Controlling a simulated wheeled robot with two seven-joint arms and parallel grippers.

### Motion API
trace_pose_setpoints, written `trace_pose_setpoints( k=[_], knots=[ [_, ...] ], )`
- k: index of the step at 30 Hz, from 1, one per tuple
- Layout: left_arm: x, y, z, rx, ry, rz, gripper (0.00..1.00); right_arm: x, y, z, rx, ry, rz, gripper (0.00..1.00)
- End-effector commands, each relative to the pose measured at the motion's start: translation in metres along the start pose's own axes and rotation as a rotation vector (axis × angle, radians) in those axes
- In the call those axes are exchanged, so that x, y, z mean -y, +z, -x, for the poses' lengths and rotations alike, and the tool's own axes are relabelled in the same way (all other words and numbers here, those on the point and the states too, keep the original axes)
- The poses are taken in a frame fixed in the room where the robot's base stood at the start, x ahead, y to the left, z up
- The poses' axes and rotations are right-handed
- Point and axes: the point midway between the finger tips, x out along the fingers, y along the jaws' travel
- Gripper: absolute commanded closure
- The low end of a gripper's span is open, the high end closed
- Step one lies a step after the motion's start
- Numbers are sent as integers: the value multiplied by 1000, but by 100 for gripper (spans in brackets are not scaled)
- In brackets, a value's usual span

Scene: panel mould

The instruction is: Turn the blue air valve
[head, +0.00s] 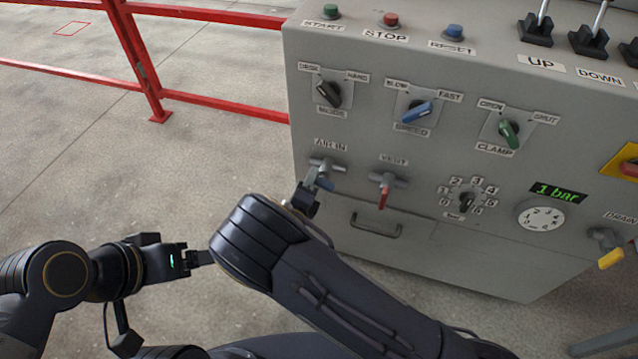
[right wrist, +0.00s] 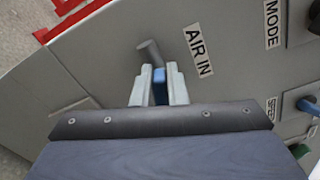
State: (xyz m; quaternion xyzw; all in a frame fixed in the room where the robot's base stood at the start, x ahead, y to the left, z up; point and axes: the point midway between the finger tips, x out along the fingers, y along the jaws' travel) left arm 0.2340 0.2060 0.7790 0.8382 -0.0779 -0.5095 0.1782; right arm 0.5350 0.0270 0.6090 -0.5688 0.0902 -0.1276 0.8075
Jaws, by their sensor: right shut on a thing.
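The blue air valve (head: 326,185) sits under the AIR IN label at the left of the grey panel. Its grey pipe stub (right wrist: 150,52) and blue handle (right wrist: 160,75) show in the right wrist view. My right gripper (head: 314,180) is at the handle, with a finger on each side of it, shut on it. The handle hangs roughly downward in the head view, partly hidden by the fingers. My left gripper (head: 200,258) is low at the left, away from the panel; its fingertips are partly behind my right arm.
The red-handled VENT valve (head: 384,193) is just right of the air valve. Selector knobs, including the blue SPEED knob (head: 414,112), are above. A drawer-type handle (head: 376,226) is below. A red railing (head: 140,50) stands behind; open floor lies left.

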Motion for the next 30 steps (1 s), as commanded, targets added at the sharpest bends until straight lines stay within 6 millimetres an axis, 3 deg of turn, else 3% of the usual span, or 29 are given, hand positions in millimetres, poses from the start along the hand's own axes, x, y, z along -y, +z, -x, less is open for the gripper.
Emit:
trace_pose_setpoints(
  k=[5, 14, 22, 23, 27, 30],
  knots=[
    [0, 0, 0, 0, 0, 0, 20, -1, -1, 1, -2, 3, 5, 100],
    [-8, -8, 16, 0, 0, 0, 20, -8, -2, 1, -1, 3, 308, 100],
    [-7, -8, 16, 0, 0, 0, 20, -10, -2, 1, -2, 2, 323, 100],
    [-7, -8, 16, 0, 0, 0, 20, -10, -2, 1, -2, 3, 330, 86],
    [-7, -8, 16, 0, 0, 0, 20, -10, -2, 0, -1, 2, 328, 68],
    [-7, -8, 16, 0, 0, 0, 20, -10, -2, 0, -1, 1, 327, 65]
  ],
)
